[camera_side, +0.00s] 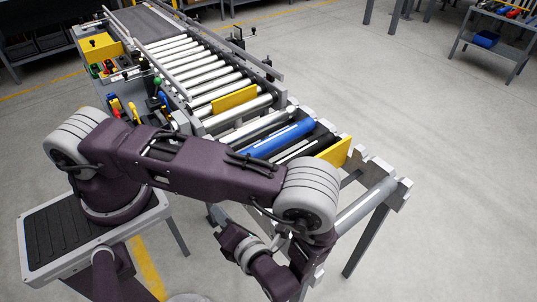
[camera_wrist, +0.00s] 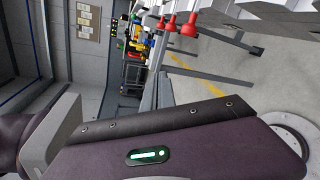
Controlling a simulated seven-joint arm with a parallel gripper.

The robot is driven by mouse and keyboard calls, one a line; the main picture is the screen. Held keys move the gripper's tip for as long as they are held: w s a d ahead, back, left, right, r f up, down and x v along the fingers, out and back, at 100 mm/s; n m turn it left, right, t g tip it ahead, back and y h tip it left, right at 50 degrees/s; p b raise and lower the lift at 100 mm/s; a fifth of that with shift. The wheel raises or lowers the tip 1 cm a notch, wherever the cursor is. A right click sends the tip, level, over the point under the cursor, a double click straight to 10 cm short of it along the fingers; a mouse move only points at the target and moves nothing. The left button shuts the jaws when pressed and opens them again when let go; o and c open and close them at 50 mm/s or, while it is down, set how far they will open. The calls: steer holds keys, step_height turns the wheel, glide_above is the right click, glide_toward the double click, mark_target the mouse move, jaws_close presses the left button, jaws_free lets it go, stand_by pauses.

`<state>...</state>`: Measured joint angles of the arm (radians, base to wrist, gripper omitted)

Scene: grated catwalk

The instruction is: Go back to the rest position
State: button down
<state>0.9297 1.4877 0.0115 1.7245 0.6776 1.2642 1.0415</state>
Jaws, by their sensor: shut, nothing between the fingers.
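My purple arm reaches across the side view from the lower left, over the near side of the roller conveyor, and bends down at a grey-ringed joint. Its wrist links hang near the bottom edge of that view, beside the conveyor's near end. My gripper's fingers do not show in either view. The wrist view is largely filled by one of my own purple links with a green light. The roller conveyor (camera_side: 180,62) has one blue roller (camera_side: 278,139) among silver and black ones.
Yellow plates (camera_side: 234,101) stand among the rollers. Levers and coloured handles (camera_side: 122,108) line the conveyor's left side. Red knobs (camera_wrist: 190,26) show in the wrist view. A cart (camera_side: 492,35) stands at the upper right. The floor (camera_side: 420,120) right of the conveyor is clear.

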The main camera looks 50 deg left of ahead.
steer(key=w+d+r+n+g+h, duration=0.2)
steer(key=r+n+h, duration=0.2)
steer(key=r+n, duration=0.4)
steer(key=w+d+r+n+g+h, duration=0.1)
steer(key=w+r+n+h, duration=0.1)
steer(key=r+n+h, duration=0.6)
steer(key=s+a+r+n+t+h, duration=0.1)
steer(key=s+r+n+t, duration=0.2)
steer(key=r+n, duration=0.4)
steer(key=s+a+r+n+t+h, duration=0.2)
steer(key=r+n+t, duration=0.3)
steer(key=r, duration=0.5)
steer(key=shift+s+r+n, duration=0.35)
steer(key=shift+s+n, duration=0.35)
steer(key=shift+n, duration=0.6)
